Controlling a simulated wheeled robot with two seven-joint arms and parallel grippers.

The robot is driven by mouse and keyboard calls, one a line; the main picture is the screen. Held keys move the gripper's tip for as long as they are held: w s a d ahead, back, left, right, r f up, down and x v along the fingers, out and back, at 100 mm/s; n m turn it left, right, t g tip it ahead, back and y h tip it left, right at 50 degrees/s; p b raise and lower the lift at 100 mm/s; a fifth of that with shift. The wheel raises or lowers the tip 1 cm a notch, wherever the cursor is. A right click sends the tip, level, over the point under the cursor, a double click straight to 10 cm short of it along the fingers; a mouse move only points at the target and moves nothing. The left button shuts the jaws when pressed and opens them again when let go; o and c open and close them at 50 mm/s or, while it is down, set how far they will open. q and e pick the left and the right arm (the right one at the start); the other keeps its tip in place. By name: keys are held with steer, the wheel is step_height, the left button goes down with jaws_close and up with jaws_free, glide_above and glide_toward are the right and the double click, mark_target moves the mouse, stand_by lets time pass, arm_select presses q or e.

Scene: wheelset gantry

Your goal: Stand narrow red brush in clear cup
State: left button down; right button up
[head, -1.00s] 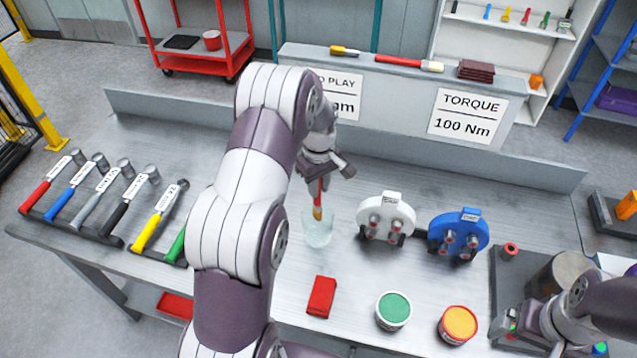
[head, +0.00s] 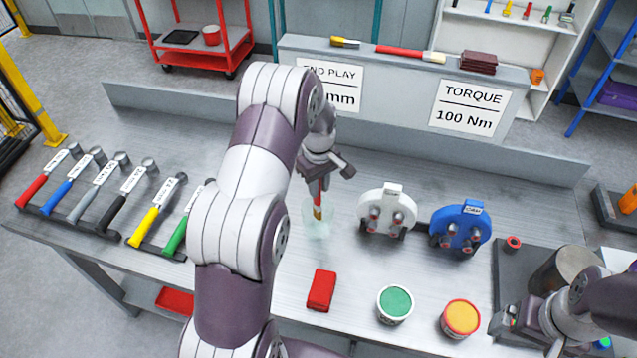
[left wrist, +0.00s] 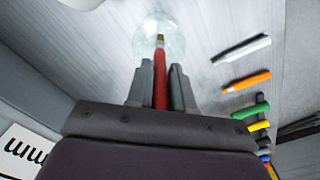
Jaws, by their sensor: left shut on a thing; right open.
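My left gripper (head: 322,172) is shut on the narrow red brush (head: 320,190), which hangs near upright with its bristle end down. The brush also shows between the fingers in the left wrist view (left wrist: 161,88). The clear cup (head: 319,231) stands on the bench below the gripper. In the head view the bristle end overlaps the cup's upper part; in the left wrist view it lies over the cup (left wrist: 173,28). I cannot tell exactly how deep it is inside. My right gripper (head: 512,322) is open at the lower right, partly hidden by its arm.
White (head: 386,211) and blue (head: 460,229) fixtures stand right of the cup. A red block (head: 321,291), green tin (head: 395,304) and orange tin (head: 460,318) are in front. Several hammers (head: 110,195) lie left. A ledge (head: 400,70) behind holds a larger red brush (head: 405,52).

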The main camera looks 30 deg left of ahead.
arm_select(q)
steer(key=shift+f+b, duration=0.3)
steer(key=shift+f, duration=0.25)
steer(key=c, duration=0.9)
jaws_free()
steer(key=shift+r, duration=0.15)
step_height(320, 180, up, 7)
steer(key=b, duration=0.3)
steer(key=shift+r, duration=0.15)
step_height(320, 180, up, 5)
steer(key=p, duration=0.4)
steer(key=shift+r, duration=0.15)
